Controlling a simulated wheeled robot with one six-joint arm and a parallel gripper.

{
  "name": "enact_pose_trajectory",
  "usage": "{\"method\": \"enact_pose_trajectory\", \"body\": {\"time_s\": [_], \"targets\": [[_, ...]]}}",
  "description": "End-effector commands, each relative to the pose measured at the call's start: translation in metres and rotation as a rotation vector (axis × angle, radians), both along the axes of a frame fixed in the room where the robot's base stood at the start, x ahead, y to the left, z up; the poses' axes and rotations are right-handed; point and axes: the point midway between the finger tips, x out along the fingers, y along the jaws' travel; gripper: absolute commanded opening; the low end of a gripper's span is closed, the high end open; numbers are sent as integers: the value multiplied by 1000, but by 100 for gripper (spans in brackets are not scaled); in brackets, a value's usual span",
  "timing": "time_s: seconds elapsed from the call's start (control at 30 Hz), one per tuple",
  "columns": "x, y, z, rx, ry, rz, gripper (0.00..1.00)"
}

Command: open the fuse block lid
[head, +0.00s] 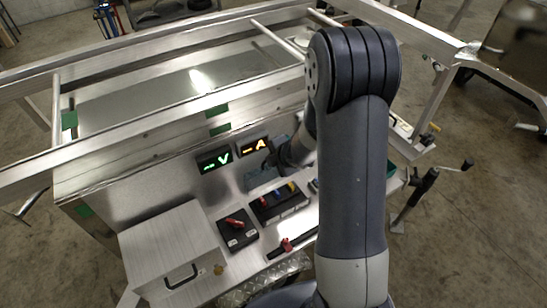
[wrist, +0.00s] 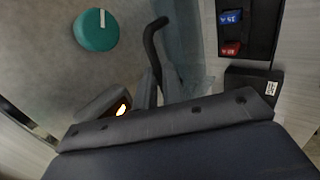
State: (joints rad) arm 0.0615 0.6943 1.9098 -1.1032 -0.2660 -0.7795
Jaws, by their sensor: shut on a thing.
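The black fuse block (head: 283,208) sits on the trailer's front shelf, with red, yellow and blue fuses bare to view. In the wrist view its fuse row (wrist: 247,30) shows a blue and a red fuse, uncovered. The clear bluish lid (head: 262,178) stands raised behind the block, near the upright panel; its pane also shows in the wrist view (wrist: 190,45). My gripper (head: 272,160) is at the lid. In the wrist view my gripper (wrist: 146,95) is shut on the lid's dark curved handle (wrist: 155,38). The exact contact is partly hidden by the fingers.
A green voltmeter display (head: 214,159) and an orange ammeter display (head: 254,146) are on the panel close behind. A black switch box with a red lever (head: 237,229) and a metal box with a handle (head: 170,248) stand to the left. A teal round piece (wrist: 97,30) shows in the wrist view.

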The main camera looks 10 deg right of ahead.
Motion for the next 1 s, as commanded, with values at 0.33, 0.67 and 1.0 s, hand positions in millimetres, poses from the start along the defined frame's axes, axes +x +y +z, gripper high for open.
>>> {"method": "enact_pose_trajectory", "body": {"time_s": [0.33, 0.67, 1.0], "targets": [[1, 1, 2, 1, -4, 4, 0], [1, 1, 2, 0, -4, 3, 16], [0, 0, 1, 1, -2, 1, 30]]}}
